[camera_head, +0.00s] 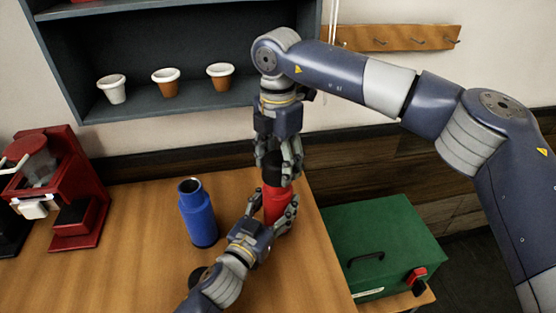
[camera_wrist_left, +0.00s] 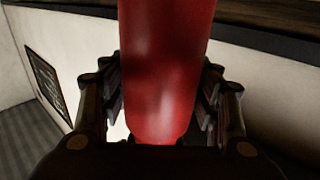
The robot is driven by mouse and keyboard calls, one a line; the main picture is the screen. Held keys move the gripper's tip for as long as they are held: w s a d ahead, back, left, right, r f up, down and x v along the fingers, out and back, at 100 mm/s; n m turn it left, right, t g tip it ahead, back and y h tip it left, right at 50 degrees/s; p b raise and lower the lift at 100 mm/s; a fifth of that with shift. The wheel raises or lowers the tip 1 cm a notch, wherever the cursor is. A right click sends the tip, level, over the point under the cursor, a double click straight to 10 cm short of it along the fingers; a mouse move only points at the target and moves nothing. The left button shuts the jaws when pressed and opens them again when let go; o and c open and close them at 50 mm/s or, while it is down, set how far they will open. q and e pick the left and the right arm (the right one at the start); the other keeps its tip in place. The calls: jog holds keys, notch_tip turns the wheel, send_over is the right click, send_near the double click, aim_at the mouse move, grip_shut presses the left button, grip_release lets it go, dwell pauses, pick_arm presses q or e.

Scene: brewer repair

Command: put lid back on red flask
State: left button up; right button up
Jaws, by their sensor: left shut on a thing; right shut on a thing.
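The red flask (camera_head: 274,203) stands upright near the right side of the wooden table. My left gripper (camera_head: 271,219) is shut around its lower body from the left and front. In the left wrist view the red flask (camera_wrist_left: 165,70) fills the middle, between the two fingers of my left gripper (camera_wrist_left: 160,115). My right gripper (camera_head: 280,172) comes from above and is shut on the black lid (camera_head: 271,163) at the flask's top. The lid is in line with the flask; I cannot tell whether it is seated, as the fingers partly hide the join.
An open blue flask (camera_head: 198,215) stands left of the red flask. A red coffee machine (camera_head: 72,185) is at the far left. A green box (camera_head: 375,240) stands right of the table edge. A shelf with small pots (camera_head: 166,82) hangs behind.

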aim_at(278, 202)
jog(key=shift+f, duration=0.1)
jog(key=shift+f, duration=0.8)
jog(key=shift+f, duration=0.55)
jog(key=m, duration=1.3)
jog(key=o, duration=1)
